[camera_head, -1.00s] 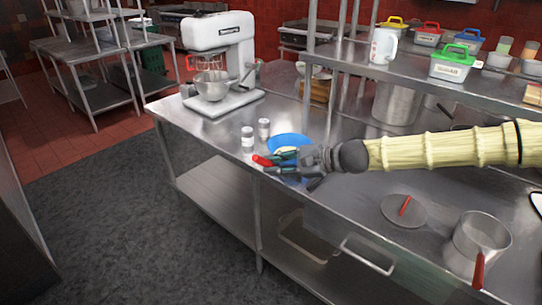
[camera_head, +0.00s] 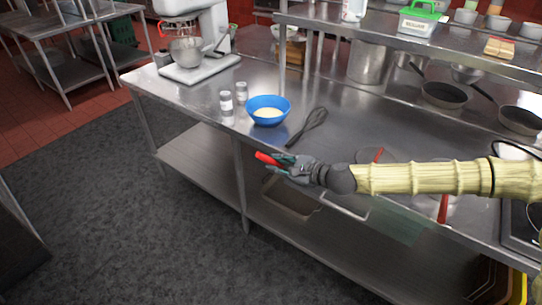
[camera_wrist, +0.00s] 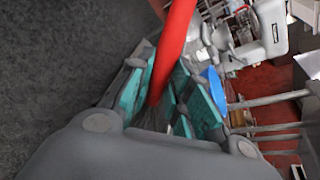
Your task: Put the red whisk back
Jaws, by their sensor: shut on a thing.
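My gripper (camera_head: 274,163) is shut on a red handle (camera_head: 266,158), which sticks out to the left past the fingers in the head view. It appears to be the red whisk; its wire end is hidden by the gripper. In the wrist view the red handle (camera_wrist: 175,40) runs up from between the teal finger pads (camera_wrist: 160,98). The gripper is at the counter's front edge, in front of a blue bowl (camera_head: 268,103) with pale contents.
Two shakers (camera_head: 227,104) stand left of the bowl. A stand mixer (camera_head: 192,45) is at the counter's far left end. Pans (camera_head: 444,95) and pots stand at the back right under a shelf. A lid with a red handle (camera_head: 379,154) lies behind my arm.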

